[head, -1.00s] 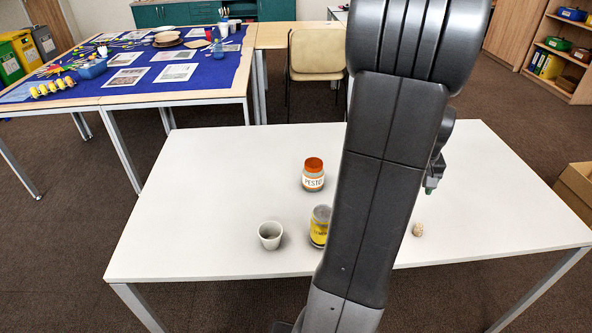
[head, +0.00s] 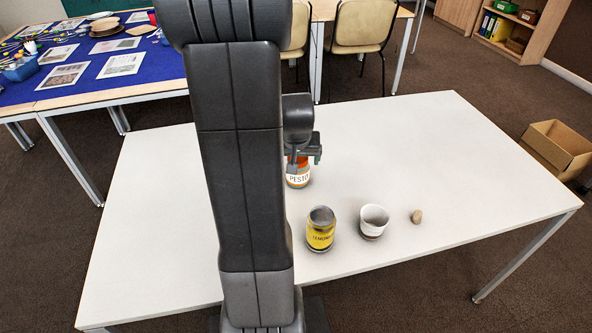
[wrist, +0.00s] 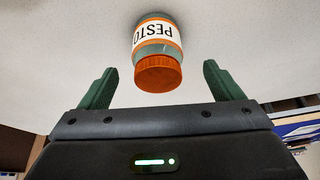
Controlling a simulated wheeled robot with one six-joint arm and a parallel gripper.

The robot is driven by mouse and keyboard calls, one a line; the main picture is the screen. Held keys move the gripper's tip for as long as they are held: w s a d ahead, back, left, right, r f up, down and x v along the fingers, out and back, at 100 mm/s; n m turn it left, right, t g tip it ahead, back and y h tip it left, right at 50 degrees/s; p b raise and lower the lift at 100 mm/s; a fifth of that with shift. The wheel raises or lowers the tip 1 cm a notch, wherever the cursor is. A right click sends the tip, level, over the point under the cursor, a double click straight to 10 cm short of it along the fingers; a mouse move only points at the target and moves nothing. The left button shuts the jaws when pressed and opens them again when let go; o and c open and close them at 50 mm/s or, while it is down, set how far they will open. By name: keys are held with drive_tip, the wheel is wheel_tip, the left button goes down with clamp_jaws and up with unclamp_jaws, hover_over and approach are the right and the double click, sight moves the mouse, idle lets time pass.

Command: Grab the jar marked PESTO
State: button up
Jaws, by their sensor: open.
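The PESTO jar (head: 298,179) stands upright on the white table, with an orange lid and a white label. My gripper (head: 304,158) is at its top in the head view and hides most of the lid. In the wrist view the jar (wrist: 158,45) appears upside down, its lid towards me, between the two green fingers of my gripper (wrist: 161,68). The fingers are apart, with a gap on each side of the lid. They are not closed on the jar.
A yellow jar (head: 320,230), a white cup (head: 374,221) and a small tan object (head: 416,216) stand nearer the front of the white table (head: 440,150). My arm hides a strip of the tabletop left of the jars. The table's right part is clear.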

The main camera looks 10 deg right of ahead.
drive_tip(key=shift+x, duration=3.25)
drive_tip(key=shift+w+d+r, duration=0.1)
drive_tip(key=shift+w+d, duration=0.05)
drive_tip(key=c, duration=1.2)
